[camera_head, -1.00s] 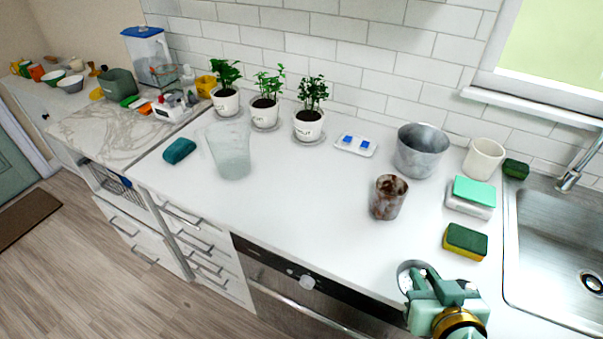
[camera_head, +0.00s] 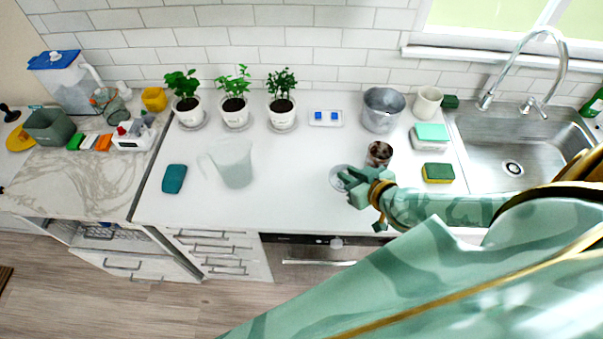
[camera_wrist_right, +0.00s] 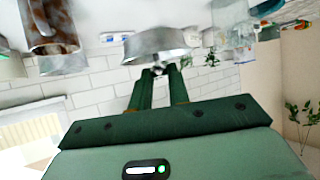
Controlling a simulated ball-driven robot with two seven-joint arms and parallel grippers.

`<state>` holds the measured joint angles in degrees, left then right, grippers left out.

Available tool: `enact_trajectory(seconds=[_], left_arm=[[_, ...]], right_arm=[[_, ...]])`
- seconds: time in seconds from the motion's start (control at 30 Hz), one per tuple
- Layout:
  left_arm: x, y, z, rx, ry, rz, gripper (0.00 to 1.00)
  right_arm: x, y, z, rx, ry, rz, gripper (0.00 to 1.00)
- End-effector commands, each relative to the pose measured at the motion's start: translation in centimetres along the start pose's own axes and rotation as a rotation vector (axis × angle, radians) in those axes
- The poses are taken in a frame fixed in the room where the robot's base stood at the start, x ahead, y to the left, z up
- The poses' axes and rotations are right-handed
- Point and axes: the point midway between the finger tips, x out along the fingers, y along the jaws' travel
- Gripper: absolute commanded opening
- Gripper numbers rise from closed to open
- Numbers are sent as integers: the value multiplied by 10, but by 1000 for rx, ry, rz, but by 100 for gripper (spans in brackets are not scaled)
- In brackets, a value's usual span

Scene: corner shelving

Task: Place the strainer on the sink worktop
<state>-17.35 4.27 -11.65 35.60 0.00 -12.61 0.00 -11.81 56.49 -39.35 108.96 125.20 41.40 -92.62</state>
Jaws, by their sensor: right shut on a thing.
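The strainer (camera_head: 340,177) is a small round metal bowl, partly hidden behind my gripper in the head view. My right gripper (camera_head: 347,181) is shut on its edge, over the white worktop (camera_head: 285,195), in front and to the left of the brown metal cup (camera_head: 379,153). In the right wrist view the strainer (camera_wrist_right: 157,42) shows its shiny side between my right fingertips (camera_wrist_right: 160,72). I cannot tell whether it touches the worktop. The sink (camera_head: 515,135) is at the right. My left gripper is not in view.
A clear jug (camera_head: 234,163) and teal cloth (camera_head: 174,179) lie left. Potted plants (camera_head: 282,105) line the wall. Middle worktop is clear.

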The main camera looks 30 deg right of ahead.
Motion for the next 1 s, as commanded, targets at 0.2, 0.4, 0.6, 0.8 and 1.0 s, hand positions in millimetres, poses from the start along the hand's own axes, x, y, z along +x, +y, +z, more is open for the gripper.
enact_trajectory(seconds=[0.2, 0.4, 0.6, 0.8, 1.0], left_arm=[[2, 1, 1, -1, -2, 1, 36], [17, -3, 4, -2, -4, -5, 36], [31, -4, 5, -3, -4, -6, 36], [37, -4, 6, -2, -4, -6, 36], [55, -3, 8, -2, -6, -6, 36]], right_arm=[[50, -20, -2, 9, 7, -3, 0], [109, -43, 8, 6, 2, -2, 0], [144, -54, 24, 3, 2, -3, 0], [158, -59, 29, 3, 3, -4, 0], [172, -58, 56, 4, 0, -2, 0]])
